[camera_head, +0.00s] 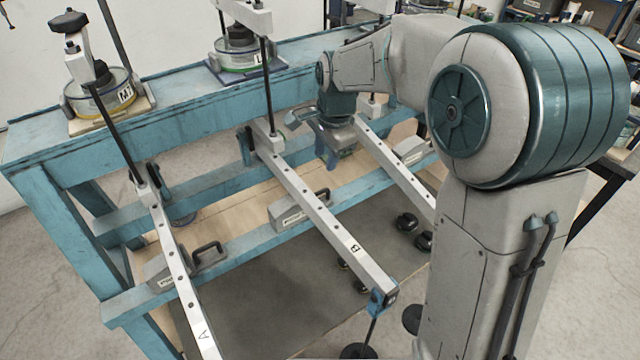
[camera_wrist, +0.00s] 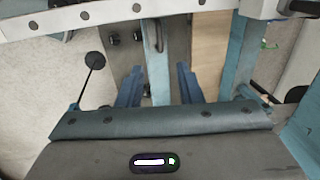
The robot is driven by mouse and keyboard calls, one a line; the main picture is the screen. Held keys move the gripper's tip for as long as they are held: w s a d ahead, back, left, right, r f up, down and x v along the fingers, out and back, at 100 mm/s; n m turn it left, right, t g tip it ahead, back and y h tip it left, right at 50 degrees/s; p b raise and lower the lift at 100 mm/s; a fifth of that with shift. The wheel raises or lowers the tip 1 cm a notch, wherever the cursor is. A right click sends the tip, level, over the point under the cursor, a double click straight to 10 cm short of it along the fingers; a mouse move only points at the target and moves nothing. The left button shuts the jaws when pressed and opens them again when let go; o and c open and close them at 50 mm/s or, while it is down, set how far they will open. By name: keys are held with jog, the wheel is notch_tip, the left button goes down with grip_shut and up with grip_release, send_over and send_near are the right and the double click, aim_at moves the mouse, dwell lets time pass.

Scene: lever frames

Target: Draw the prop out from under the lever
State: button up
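Three slanting grey levers rest over a blue rail; the middle lever is marked B (camera_head: 335,237) and the left one A (camera_head: 188,295). A pale block prop (camera_head: 287,217) with a black handle (camera_head: 321,196) sits under lever B on the rail. Similar props sit at lever A (camera_head: 165,271) and the right lever (camera_head: 412,152). My gripper (camera_head: 328,156) is between lever B and the right lever, fingers down. In the wrist view its two blue fingers (camera_wrist: 158,88) are apart with nothing between the tips. A black handle (camera_wrist: 158,37) shows ahead of them, beneath a lever (camera_wrist: 185,8).
A blue frame (camera_head: 190,98) carries round gauge-like canisters (camera_head: 98,97) along its top. A weight (camera_head: 358,351) hangs from lever B's end. Several black knobs (camera_head: 407,222) lie on the dark mat (camera_head: 265,285). Levers and black rods hem in the gripper.

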aim_at(320, 193)
jog(key=f, duration=0.4)
jog(key=w+a+f, duration=0.1)
jog(key=f, duration=0.3)
jog(key=w+f+p, duration=0.1)
jog(key=f, duration=0.3)
jog(key=shift+a+f, duration=0.2)
jog(key=shift+f, duration=0.05)
jog(key=shift+c, duration=0.3)
grip_shut()
